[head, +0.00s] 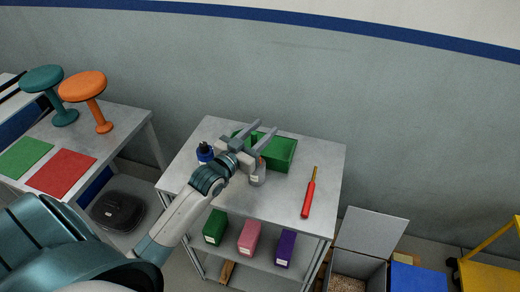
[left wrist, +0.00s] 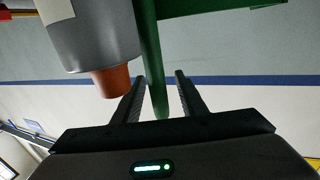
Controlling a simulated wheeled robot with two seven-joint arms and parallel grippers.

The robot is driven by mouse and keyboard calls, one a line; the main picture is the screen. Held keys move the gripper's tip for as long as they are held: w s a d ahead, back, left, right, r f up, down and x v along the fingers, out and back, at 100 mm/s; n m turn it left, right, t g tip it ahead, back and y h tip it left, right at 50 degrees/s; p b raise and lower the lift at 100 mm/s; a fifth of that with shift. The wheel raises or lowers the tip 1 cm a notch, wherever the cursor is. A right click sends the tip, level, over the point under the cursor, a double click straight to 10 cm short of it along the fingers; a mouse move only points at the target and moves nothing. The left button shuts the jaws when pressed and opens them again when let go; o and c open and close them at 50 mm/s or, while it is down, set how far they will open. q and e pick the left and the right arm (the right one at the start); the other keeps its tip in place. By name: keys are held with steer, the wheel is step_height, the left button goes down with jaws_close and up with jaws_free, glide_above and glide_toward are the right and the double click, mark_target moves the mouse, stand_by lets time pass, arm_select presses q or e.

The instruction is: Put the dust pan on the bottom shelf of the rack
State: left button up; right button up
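The green dust pan (head: 281,153) lies on the top surface of the grey metal rack (head: 325,165). In the left wrist view its green handle (left wrist: 152,60) extends between the two fingers. My left gripper (head: 269,131) is at the dust pan, with its fingers apart on either side of the handle; a gap shows between fingers and handle in the left wrist view (left wrist: 158,80). The rack's lower shelf (head: 238,284) is partly visible below the shelf with boxes. My right gripper is not in view.
A grey bottle (head: 258,177) stands close to my left gripper; its orange end (left wrist: 110,81) shows in the left wrist view. A blue bottle (head: 205,153) and a red tool (head: 308,198) share the rack top. Green, pink (head: 249,238) and purple boxes occupy the shelf below.

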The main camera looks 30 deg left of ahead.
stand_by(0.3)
arm_select(q)
jaws_close()
step_height(320, 180, up, 10)
steer(key=b, duration=0.2)
stand_by(0.6)
stand_by(0.3)
